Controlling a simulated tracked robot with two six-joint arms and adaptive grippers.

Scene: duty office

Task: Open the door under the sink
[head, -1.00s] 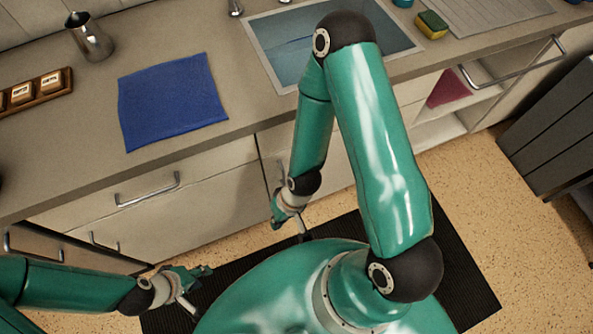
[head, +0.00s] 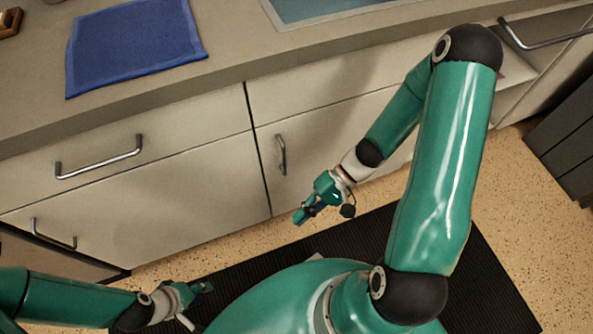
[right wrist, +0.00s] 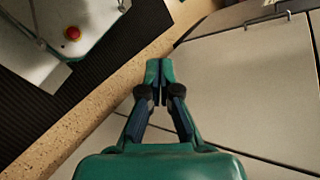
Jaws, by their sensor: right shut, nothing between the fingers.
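The pale door (head: 335,135) under the sink (head: 320,8) looks closed, flush with the cabinet front. Its upright metal handle (head: 281,155) is near the door's left edge and is clear of my grippers. My right gripper (head: 301,215) is below and slightly right of this handle, in front of the door's lower part, apart from the handle. In the right wrist view its fingers (right wrist: 160,68) are together and empty, with pale cabinet panels (right wrist: 250,85) beyond. My left gripper (head: 203,290) is low at the left, over the mat; its finger opening is unclear.
Left of the door are pale fronts with horizontal handles (head: 100,158). A blue cloth (head: 135,45) lies on the counter (head: 230,50). A black mat (head: 370,232) covers the floor before the cabinets. A dark grey unit (head: 570,140) stands at the right.

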